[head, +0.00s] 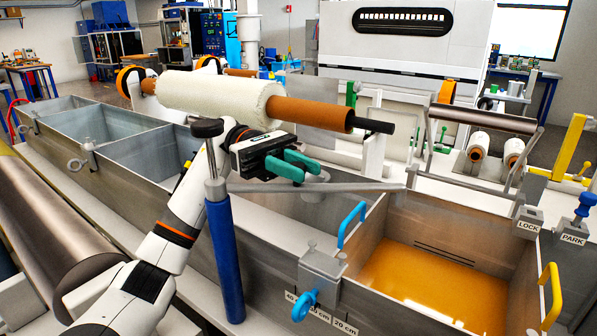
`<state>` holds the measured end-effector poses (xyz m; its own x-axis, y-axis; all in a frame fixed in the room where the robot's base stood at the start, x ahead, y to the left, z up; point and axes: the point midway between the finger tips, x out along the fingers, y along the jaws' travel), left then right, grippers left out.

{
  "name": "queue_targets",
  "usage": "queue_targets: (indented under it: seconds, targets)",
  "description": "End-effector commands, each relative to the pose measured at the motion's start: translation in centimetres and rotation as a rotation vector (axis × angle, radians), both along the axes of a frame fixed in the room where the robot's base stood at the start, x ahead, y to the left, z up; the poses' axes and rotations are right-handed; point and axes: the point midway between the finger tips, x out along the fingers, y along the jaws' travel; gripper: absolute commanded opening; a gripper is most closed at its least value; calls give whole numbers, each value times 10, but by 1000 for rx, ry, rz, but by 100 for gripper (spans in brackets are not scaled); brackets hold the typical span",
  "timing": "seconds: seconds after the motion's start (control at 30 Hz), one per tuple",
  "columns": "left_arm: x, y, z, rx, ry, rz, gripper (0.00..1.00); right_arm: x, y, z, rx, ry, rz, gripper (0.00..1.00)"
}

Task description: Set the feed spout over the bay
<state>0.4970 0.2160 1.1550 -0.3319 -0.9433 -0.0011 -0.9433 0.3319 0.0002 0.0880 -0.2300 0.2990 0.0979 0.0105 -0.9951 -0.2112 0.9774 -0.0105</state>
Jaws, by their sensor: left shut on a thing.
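The feed spout (345,187) looks to be the long grey bar reaching right from a blue post (225,260). A black knob (207,128) tops the rod beside it. My left gripper (296,168), with teal fingers, is shut at the bar, a little right of the post; the exact contact is hidden by the fingers. The bay (525,262) is the walled compartment at the right holding amber resin (425,283). The bar's far end lies near the bay's back left corner; I cannot tell whether it is over the resin. My right gripper is not in view.
A white roll (210,92) on a brown core hangs just above my gripper. Empty steel compartments (140,150) run to the left. A blue handle (350,222) and a blue clamp (303,305) sit on the bay's left wall. LOCK (529,226) and PARK (573,239) labels are at the right.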

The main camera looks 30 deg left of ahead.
Motion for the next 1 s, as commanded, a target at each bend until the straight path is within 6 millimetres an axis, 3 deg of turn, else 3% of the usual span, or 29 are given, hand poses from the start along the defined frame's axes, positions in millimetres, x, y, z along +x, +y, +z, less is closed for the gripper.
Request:
queue_targets:
  seconds: [0.67, 0.7, 0.8, 1.0]
  targets:
    - [-3, -1, 0, -1, 1, -58, 0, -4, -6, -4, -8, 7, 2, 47]
    - [-3, -1, 0, -1, 1, -58, 30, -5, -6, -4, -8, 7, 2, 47]
    - [-2, -1, 0, -1, 1, -57, 45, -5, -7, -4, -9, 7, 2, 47]
    - [-2, -1, 0, -1, 1, -57, 45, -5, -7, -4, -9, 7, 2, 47]
